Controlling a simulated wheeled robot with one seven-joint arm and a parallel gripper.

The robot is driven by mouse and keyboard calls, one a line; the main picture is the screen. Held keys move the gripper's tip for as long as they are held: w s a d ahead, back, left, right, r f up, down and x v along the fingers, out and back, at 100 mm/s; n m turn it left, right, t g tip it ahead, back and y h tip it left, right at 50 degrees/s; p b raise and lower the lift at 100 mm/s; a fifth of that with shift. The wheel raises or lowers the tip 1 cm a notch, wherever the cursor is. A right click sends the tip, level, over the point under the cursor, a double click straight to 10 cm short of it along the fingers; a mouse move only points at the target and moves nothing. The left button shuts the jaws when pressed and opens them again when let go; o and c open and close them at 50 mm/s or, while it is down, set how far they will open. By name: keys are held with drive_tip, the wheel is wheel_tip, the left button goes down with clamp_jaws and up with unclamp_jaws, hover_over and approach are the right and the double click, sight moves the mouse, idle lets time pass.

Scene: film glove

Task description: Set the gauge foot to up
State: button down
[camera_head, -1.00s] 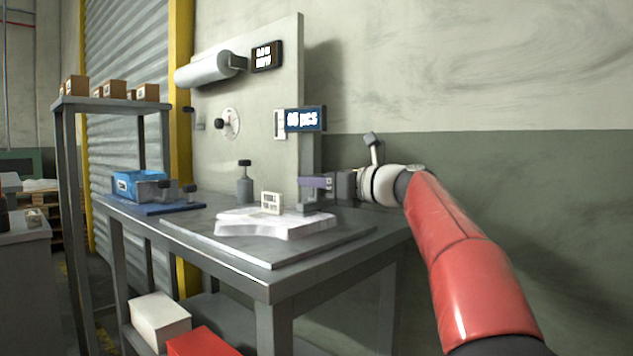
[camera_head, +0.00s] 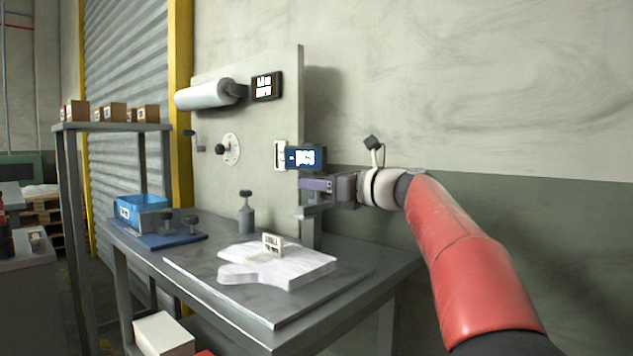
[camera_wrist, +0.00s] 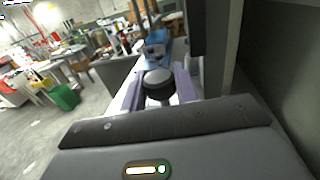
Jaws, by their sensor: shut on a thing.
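The gauge stands at the back right of the table, with a blue display (camera_head: 305,158) on a grey post (camera_head: 311,233). Its grey foot (camera_head: 308,211) is raised, with a clear gap above the white film glove stack (camera_head: 278,270). My gripper (camera_head: 316,185) is beside the post, just below the display and above the foot. In the wrist view my gripper (camera_wrist: 158,92) has its pale purple fingers on both sides of a dark round knob (camera_wrist: 158,80), shut on it. How the knob joins the foot is hidden.
A small label card (camera_head: 272,243) stands on the stack. A blue box (camera_head: 143,212) on a blue mat (camera_head: 172,241) is at left. A back panel (camera_head: 270,125) carries a film roll (camera_head: 208,95).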

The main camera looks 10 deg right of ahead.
drive_tip(key=shift+r, duration=0.15)
drive_tip(key=c, duration=1.1)
unclamp_jaws()
drive_tip(key=b+v, duration=0.1)
drive_tip(key=v, duration=0.6)
drive_tip(key=shift+s+d, duration=0.3)
drive_tip(key=shift+d, duration=0.05)
drive_tip(key=shift+s, duration=0.1)
